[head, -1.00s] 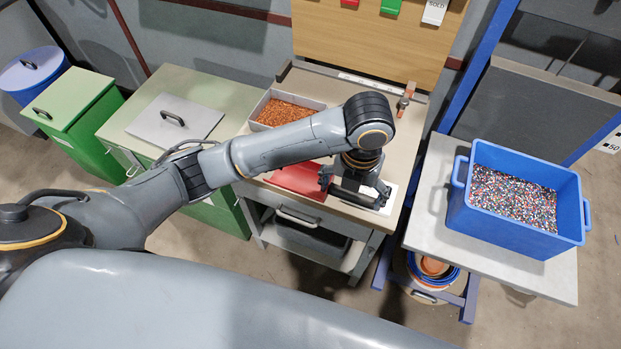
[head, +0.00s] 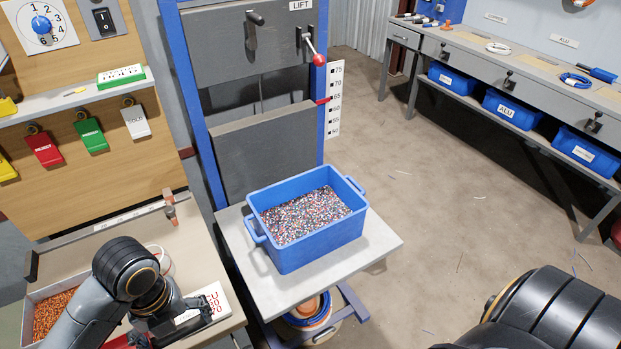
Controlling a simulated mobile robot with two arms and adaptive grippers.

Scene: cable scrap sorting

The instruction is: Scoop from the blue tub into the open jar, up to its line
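The blue tub (head: 315,251), filled with mixed coloured granules, stands on a grey lift table right of the workbench. My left gripper (head: 168,326) is low over the workbench at lower left, beside a white plate (head: 213,299) with red lettering. Whether it holds anything is unclear. A pale round rim (head: 166,262), perhaps the jar's, shows partly behind my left arm; its line and contents cannot be seen. No scoop can be made out. Part of my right arm shows at lower right, but its gripper is out of view.
A tray of copper-coloured granules (head: 50,312) sits on the bench at left. The lift frame (head: 265,145) with a red-knobbed lever (head: 319,59) rises behind the tub. Several blue bins (head: 508,108) sit under a far bench. Open floor lies right of the lift table.

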